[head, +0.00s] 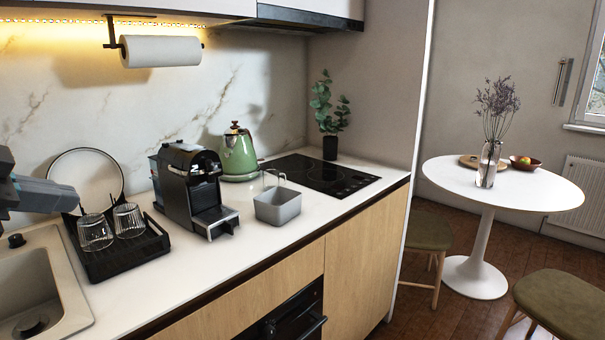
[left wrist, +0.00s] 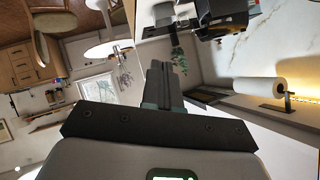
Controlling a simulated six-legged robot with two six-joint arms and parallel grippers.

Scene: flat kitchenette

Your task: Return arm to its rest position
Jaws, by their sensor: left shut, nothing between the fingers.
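My left gripper (head: 72,198) comes in from the left edge of the head view, above the sink and drying rack. Its fingers are closed together with nothing between them, and the left wrist view also shows the closed fingers (left wrist: 168,82). It appears apart from everything on the counter. My right gripper is not in view.
Below the left gripper are a sink (head: 35,285) and a black drying rack (head: 125,255) with two glasses. A round plate (head: 88,175) stands behind. A coffee machine (head: 185,190), grey container (head: 278,206) and green kettle (head: 238,155) stand farther right. Counter front is clear.

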